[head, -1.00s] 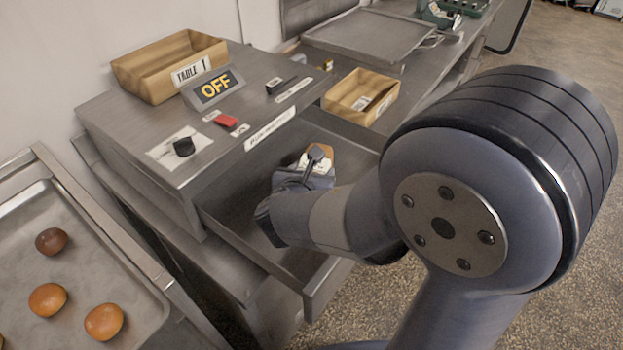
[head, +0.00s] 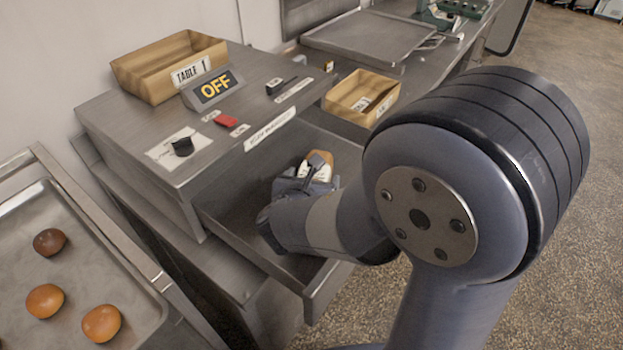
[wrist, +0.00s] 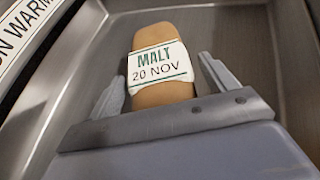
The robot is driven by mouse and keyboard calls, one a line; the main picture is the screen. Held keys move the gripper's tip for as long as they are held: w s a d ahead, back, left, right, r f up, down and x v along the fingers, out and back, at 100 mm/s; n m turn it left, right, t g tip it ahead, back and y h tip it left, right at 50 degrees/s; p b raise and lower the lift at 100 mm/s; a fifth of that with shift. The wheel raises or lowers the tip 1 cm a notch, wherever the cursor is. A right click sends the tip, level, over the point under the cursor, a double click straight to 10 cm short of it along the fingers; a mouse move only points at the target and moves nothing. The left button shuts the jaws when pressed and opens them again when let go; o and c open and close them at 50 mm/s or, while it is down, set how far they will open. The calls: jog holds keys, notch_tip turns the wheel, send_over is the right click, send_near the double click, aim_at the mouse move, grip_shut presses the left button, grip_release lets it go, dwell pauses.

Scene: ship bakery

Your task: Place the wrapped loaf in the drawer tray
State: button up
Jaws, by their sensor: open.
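The wrapped loaf (wrist: 160,65), golden brown with a white band reading "MALT 20 NOV", is inside the pulled-out drawer tray (wrist: 240,30). In the head view the loaf (head: 319,160) shows just beyond my gripper (head: 308,175), over the grey metal drawer (head: 235,212). In the wrist view my gripper (wrist: 162,72) is open, with one finger on each side of the loaf and a visible gap at each side. The near end of the loaf is hidden behind the gripper body. Whether its underside rests fully on the drawer floor is hidden.
A wooden "TABLE 1" box (head: 165,68) stands on top. Another wooden box (head: 362,97) stands behind the drawer. A tray of buns (head: 85,270) lies at the left.

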jog(key=shift+r, duration=0.15)
jog(key=shift+s+a+r, duration=0.1)
jog(key=shift+s+r, duration=0.05)
jog(key=v, duration=1.1)
jog(key=shift+s+p, duration=0.3)
jog(key=shift+p, duration=0.15)
dwell(0.6)
